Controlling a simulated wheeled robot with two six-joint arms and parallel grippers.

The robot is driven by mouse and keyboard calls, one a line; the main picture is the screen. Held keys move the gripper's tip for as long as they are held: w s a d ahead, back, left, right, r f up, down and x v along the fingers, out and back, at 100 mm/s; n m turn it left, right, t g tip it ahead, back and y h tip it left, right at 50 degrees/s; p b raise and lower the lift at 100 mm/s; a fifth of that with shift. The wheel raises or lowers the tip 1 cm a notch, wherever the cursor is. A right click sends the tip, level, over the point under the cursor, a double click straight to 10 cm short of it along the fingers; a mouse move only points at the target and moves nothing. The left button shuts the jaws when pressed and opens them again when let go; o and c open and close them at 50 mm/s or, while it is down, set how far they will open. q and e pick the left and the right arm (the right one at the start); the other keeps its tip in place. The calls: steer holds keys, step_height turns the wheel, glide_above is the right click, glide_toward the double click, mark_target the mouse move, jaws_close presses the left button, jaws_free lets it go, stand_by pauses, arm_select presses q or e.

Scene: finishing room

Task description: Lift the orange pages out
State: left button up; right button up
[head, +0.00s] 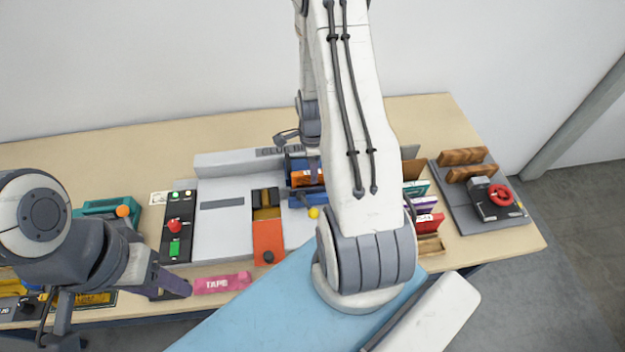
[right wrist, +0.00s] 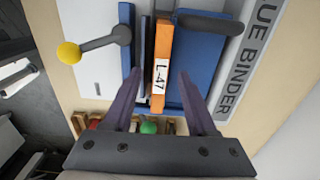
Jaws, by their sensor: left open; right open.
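The orange pages (right wrist: 164,45), a slim block labelled L-47, stand between the blue plates of the glue binder (right wrist: 238,75). They show partly in the head view (head: 303,178), beside my right arm. My right gripper (right wrist: 157,78) is open, with one finger to either side of the orange block's line and the label between the tips. I cannot tell how far the fingertips are above the block. In the head view the right fingers are largely hidden. My left gripper (head: 172,286) is open and empty over the front left of the bench, near the pink tape (head: 222,283).
The binder's lever has a yellow knob (right wrist: 69,53). A button panel (head: 178,225) stands to the left of the binder. A rack of coloured blocks (head: 424,221) and a press with a red wheel (head: 500,195) stand to the right. The bench's back left is clear.

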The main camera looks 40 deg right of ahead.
jaws_close()
stand_by(1.4)
